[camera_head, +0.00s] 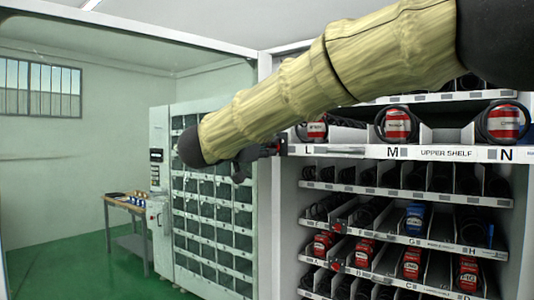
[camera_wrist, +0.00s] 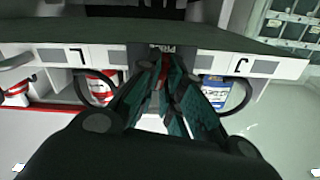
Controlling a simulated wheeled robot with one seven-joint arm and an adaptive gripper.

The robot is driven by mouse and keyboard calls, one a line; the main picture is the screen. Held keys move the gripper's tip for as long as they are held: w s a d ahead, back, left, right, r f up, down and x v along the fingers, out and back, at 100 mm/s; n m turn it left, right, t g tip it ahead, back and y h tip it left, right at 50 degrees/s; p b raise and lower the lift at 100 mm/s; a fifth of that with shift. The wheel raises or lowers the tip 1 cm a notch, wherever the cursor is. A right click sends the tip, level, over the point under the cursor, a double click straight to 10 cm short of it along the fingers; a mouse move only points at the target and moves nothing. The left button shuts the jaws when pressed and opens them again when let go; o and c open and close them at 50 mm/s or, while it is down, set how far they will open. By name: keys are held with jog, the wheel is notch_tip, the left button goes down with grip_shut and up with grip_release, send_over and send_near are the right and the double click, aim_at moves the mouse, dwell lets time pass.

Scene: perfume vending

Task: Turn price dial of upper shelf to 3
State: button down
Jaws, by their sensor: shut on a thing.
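The upper shelf, with a white front edge (camera_head: 352,151), carries the labels L, M, N and "UPPER SHELF" in the head view. My gripper (camera_head: 262,152) is at the left end of the visible edge, left of L. In the upside-down wrist view, the edge (camera_wrist: 110,54) shows the labels L and J, with my gripper (camera_wrist: 164,92) between them. Its dark green fingers are shut on a small reddish piece, apparently the price dial (camera_wrist: 164,68), at the shelf front. The fingers hide most of the dial, and its number cannot be read. A small dark panel (camera_wrist: 162,48) sits beside it.
Red-labelled items (camera_head: 397,125) stand in dark loops on the upper shelf. More stocked shelves lie below. A blue-labelled item (camera_wrist: 214,91) is beside the fingers. A second cabinet (camera_head: 212,215) and a wooden table (camera_head: 135,203) stand left. The green floor (camera_head: 80,270) is clear there.

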jog(key=shift+s+d+f+m+b, duration=0.1)
jog(key=shift+m+b, duration=1.7)
jog(key=shift+m, duration=0.5)
jog(key=shift+f+m+b, duration=0.1)
jog(key=shift+m+b, duration=1.7)
jog(key=shift+m, duration=0.5)
jog(key=c, duration=1.6)
grip_release()
jog(key=shift+r, duration=0.1)
jog(key=shift+o, duration=0.2)
jog(key=v, duration=1.2)
jog(key=shift+d, duration=0.1)
